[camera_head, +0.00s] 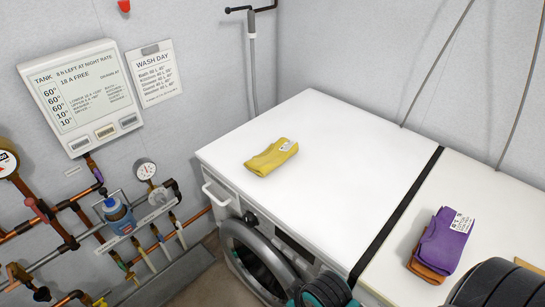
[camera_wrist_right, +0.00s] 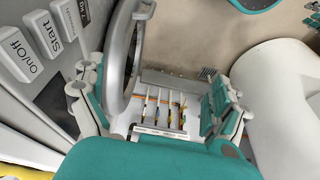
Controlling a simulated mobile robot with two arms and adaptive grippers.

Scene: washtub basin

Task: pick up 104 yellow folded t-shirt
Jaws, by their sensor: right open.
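The yellow folded t-shirt (camera_head: 271,157) lies on the white top of the left machine in the head view, with a small white printed label on its upper right part. My right gripper (camera_wrist_right: 157,100) shows in the right wrist view, with its two teal-padded fingers spread wide and nothing between them. It is low in front of the washing machine, apart from the t-shirt. A teal and black part of my arm shows at the bottom edge of the head view. A yellow patch is cut off at the lower left of the wrist view. My left gripper is not in view.
The white machine top (camera_head: 330,130) is bare around the t-shirt. A purple folded cloth (camera_head: 447,240) with a label lies on an orange-brown one (camera_head: 427,272) to the right, past a black gap. The round washer door (camera_head: 250,255) faces forward. Pipes and gauges line the left wall.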

